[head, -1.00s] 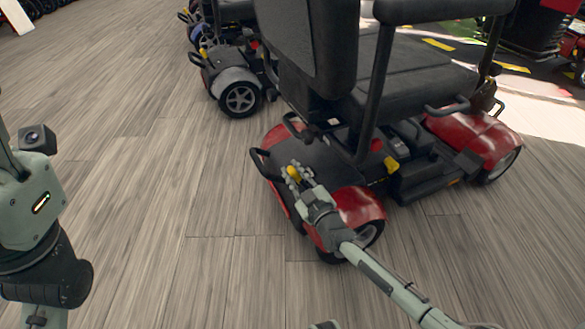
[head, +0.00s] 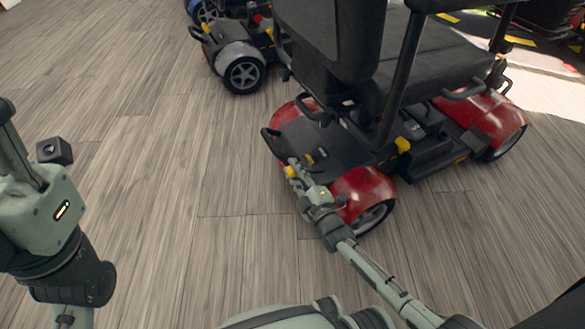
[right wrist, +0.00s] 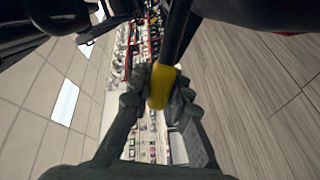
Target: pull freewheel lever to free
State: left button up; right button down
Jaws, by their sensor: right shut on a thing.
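The red and black scooter (head: 366,190) stands with its rear toward me in the head view. Its yellow-tipped freewheel lever (head: 290,172) is at the rear, beside the near red fender. My right gripper (head: 298,171) is shut on the lever's yellow knob. In the right wrist view the yellow knob (right wrist: 161,87) sits between the two dark fingers, on a dark rod running upward. The lower part of the lever is hard to make out. My left arm shows at the left edge, but its gripper is out of view.
A black loop bar (head: 270,142) sticks out at the scooter's rear left. A grey scooter (head: 238,62) stands behind it at the top. Open wood-plank floor (head: 140,170) lies to the left and in front.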

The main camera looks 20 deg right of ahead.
aim_at(297, 177)
jog(key=shift+f, duration=0.15)
dwell(0.3)
jog(key=c, duration=1.4)
grip_release()
jog(key=shift+s, duration=0.1)
jog(key=s+d, duration=0.1)
jog(key=s, duration=0.6)
jog(key=shift+s, duration=0.15)
